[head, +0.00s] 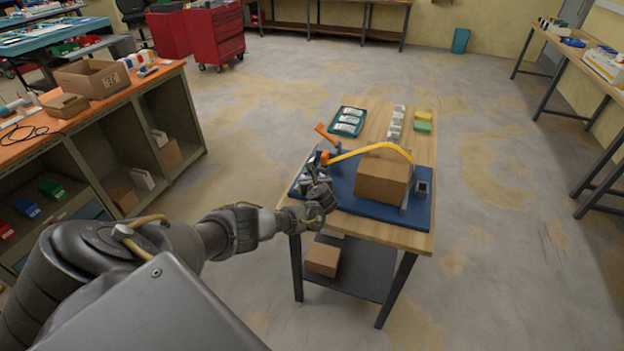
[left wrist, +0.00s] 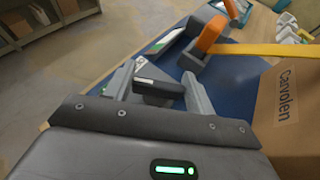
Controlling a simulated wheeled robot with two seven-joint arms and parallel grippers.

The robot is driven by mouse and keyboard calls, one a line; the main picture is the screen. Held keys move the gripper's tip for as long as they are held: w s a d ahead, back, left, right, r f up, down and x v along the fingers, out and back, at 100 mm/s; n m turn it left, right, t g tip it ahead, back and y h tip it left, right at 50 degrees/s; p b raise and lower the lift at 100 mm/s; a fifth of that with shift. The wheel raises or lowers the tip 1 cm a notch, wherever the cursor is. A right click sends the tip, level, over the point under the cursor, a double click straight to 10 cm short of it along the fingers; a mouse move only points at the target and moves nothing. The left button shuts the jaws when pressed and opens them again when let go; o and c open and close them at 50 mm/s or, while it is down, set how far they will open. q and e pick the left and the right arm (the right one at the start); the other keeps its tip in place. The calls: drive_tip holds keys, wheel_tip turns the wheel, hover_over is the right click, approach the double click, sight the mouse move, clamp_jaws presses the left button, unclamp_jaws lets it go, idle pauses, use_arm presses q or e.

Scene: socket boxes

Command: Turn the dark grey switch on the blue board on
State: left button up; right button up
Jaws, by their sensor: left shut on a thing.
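The blue board (head: 346,178) lies on the small wooden table; part of it shows in the left wrist view (left wrist: 228,78). My left gripper (head: 317,181) is over the board's left end. In the left wrist view its two grey fingers (left wrist: 158,92) are closed around the dark grey switch (left wrist: 158,86), a dark bar between them. In the head view my gripper hides the switch. My right gripper is not in view.
A cardboard box (head: 382,180) stands on the board, right of my gripper. An orange lever (head: 324,132) sticks up behind. A green tray (head: 347,121) and white blocks (head: 395,122) lie farther back.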

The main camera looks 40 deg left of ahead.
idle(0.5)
use_arm(q)
drive_tip(key=o, duration=1)
drive_tip(key=p+v, duration=0.3)
drive_tip(key=v, duration=0.7)
drive_tip(key=shift+s+d+r, duration=0.15)
drive_tip(key=shift+d+r, duration=0.1)
drive_tip(key=shift+d, duration=0.05)
drive_tip(key=shift+f, duration=0.1)
